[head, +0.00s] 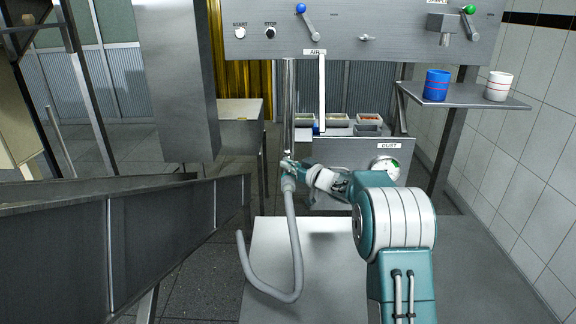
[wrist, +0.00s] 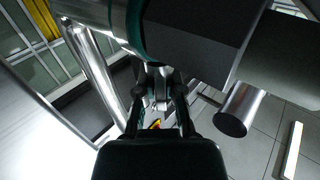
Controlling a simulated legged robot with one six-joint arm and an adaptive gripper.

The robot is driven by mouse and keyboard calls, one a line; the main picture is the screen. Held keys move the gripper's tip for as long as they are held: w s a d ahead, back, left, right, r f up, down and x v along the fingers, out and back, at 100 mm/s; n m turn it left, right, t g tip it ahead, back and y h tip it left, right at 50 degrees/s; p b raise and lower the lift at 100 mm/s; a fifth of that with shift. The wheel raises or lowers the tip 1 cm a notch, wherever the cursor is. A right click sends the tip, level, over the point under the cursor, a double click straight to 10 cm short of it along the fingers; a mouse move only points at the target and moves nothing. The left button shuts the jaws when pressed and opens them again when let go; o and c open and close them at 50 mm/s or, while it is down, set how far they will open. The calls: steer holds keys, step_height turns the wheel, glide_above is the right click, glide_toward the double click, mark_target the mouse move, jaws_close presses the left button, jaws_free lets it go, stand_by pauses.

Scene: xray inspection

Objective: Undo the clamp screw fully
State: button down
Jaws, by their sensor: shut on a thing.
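My gripper (head: 289,165) is at the lower end of the upright steel pipe (head: 289,105), where the grey hose (head: 294,235) meets it. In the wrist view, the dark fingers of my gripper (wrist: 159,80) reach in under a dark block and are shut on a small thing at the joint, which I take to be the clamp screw. The screw itself is mostly hidden by the fingers, and its turn cannot be read. The hose hangs down from the joint and curls up to the left at its free end.
A grey sloping chute (head: 160,235) stands close on the left. A pale table top (head: 305,265) lies below the hose. A dust box (head: 350,155) with a dial stands behind my arm. A shelf (head: 470,95) at right holds a blue cup (head: 437,84) and a white cup (head: 498,86).

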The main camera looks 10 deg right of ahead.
steer(key=shift+r, duration=0.1)
stand_by(0.3)
steer(key=c, duration=0.8)
jaws_free()
steer(key=shift+o, duration=0.2)
steer(key=v, duration=1.2)
steer(key=shift+w+d, duration=0.1)
steer(key=shift+w, duration=0.05)
